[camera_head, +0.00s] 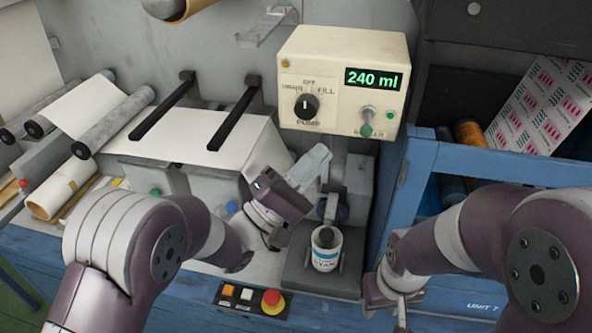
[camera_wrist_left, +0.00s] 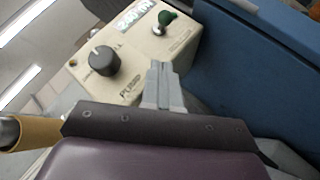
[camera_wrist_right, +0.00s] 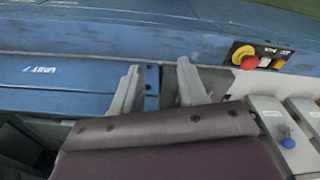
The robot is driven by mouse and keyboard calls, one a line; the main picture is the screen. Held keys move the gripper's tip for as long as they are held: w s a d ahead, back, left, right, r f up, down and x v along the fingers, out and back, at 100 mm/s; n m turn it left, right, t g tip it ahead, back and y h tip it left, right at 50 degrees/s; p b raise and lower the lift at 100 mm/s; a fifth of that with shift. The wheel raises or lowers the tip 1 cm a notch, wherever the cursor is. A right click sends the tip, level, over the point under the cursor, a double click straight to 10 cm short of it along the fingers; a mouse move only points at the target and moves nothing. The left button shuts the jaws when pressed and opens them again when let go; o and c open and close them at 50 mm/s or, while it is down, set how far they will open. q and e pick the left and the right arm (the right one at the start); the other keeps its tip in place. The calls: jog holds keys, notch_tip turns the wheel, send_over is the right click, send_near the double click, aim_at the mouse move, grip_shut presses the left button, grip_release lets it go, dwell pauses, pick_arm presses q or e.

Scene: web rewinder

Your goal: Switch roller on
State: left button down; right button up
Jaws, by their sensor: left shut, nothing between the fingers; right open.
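A cream control box (camera_head: 342,82) hangs at the top centre of the head view, with a green "240 ml" display (camera_head: 374,79). A black rotary knob (camera_head: 307,106) labelled PUMP is on its left. A toggle switch with a green tip (camera_head: 367,120) is on its right, labelled ROLLER. The left wrist view shows the knob (camera_wrist_left: 104,60) and the green-tipped toggle (camera_wrist_left: 165,22). My left gripper (camera_head: 318,160) is shut and empty, just below the box, its fingertips (camera_wrist_left: 158,68) pointing at it. My right gripper (camera_wrist_right: 158,80) is open and empty, low at the right above the blue front.
A white labelled can (camera_head: 326,250) stands under a nozzle below the box. A panel with a red button (camera_head: 272,298) is at the front edge. Rollers and a paper web (camera_head: 205,130) lie to the left. A blue shelf (camera_head: 490,165) with a printed sheet is at the right.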

aim_at(366, 122)
pick_arm(q)
jog(key=d+r+p, duration=0.1)
jog(key=d, duration=0.1)
jog(key=s+d+r+p, duration=0.1)
jog(key=d+r, duration=0.1)
jog(key=shift+d+r, duration=0.15)
jog(key=shift+w, duration=0.1)
